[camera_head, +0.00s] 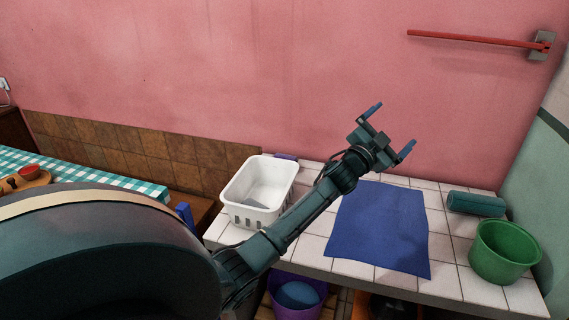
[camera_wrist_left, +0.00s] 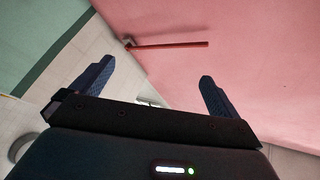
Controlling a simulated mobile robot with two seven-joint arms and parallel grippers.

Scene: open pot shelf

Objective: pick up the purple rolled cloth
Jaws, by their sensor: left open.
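A small purple piece (camera_head: 286,157), perhaps the purple rolled cloth, shows just behind the back rim of the white basket (camera_head: 243,213); most of it is hidden. My left gripper (camera_head: 390,128) is open and empty, raised in front of the pink wall above the far side of the tiled counter. It is up and to the right of the purple piece, well apart from it. In the left wrist view my left gripper (camera_wrist_left: 157,70) shows two spread fingers with nothing between them. My right gripper is not in view.
A flat blue cloth (camera_head: 380,225) lies on the tiled counter (camera_head: 452,278). A red rail (camera_head: 480,40) juts along the wall. A purple tub (camera_head: 294,310) is below the counter.

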